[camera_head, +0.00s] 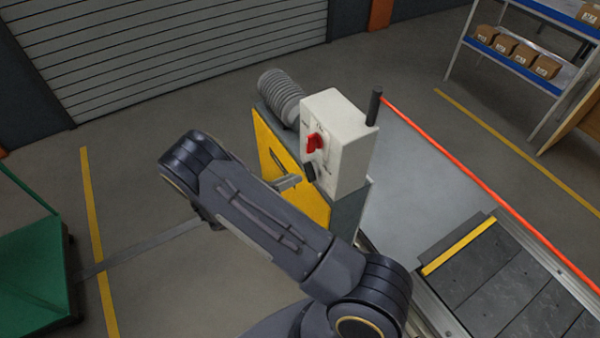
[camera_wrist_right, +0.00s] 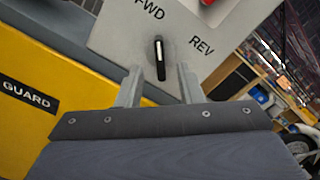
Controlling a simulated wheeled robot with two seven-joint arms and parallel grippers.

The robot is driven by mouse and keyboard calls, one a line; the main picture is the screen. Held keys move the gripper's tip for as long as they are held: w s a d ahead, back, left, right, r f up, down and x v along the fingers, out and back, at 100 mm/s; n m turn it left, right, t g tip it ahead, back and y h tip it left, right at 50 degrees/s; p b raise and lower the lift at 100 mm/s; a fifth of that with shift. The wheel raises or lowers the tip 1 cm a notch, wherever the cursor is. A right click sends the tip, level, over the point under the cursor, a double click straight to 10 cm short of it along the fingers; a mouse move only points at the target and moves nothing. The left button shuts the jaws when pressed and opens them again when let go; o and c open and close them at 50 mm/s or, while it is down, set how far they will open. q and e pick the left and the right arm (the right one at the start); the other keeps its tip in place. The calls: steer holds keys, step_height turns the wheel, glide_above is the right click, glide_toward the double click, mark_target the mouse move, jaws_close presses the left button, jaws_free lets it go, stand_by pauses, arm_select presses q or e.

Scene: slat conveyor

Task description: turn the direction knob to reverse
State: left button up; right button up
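The direction knob (camera_wrist_right: 159,58) is black with a white pointer line on the grey control box panel (camera_wrist_right: 112,38). In the right wrist view it stands nearly upright, pointing up towards FWD, with REV to its right. In the head view the black knob (camera_head: 309,172) sits below a red switch (camera_head: 314,142) on the box. My right gripper (camera_wrist_right: 160,80) is open, one finger on each side of the knob's lower part, with gaps visible. It also shows in the head view (camera_head: 296,180), just left of the knob. My left gripper is not in view.
The control box (camera_head: 347,150) stands above a yellow guard panel (camera_head: 262,150), with a grey ribbed hose (camera_head: 280,92) behind. The slat conveyor (camera_head: 520,295) runs at the right. A green cart (camera_head: 30,275) stands at the left, and a shelf with cartons (camera_head: 515,52) at the back right.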

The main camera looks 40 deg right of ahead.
mark_target(311, 171)
steer(key=d, duration=0.3)
steer(key=shift+s+d+p, duration=0.2)
steer(key=shift+p, duration=0.1)
steer(key=shift+c, duration=0.2)
jaws_close()
